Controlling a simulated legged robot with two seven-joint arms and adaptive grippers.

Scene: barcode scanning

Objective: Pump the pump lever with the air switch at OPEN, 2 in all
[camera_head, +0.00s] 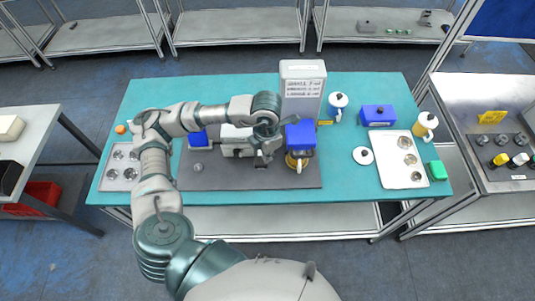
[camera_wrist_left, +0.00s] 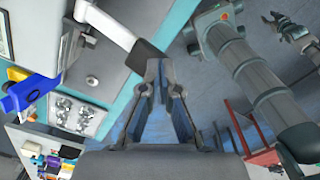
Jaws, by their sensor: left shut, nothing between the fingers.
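My left gripper (camera_head: 266,148) is over the middle of the dark base plate (camera_head: 230,178), beside the blue-topped device (camera_head: 300,135). The gripper also shows in the left wrist view (camera_wrist_left: 166,78); its fingers are shut with nothing between them. There, a white bar with a black end (camera_wrist_left: 147,54), perhaps the pump lever, reaches close to the fingertips; contact cannot be told. I cannot make out the air switch or its setting. A small grey gripper-like part (camera_wrist_left: 285,28), probably my right gripper, is at the upper right there; its jaw state is unclear.
A grey labelled box (camera_head: 302,88) stands behind the device. Another metal tray (camera_head: 112,178) lies at the left end of the teal table (camera_head: 150,95).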

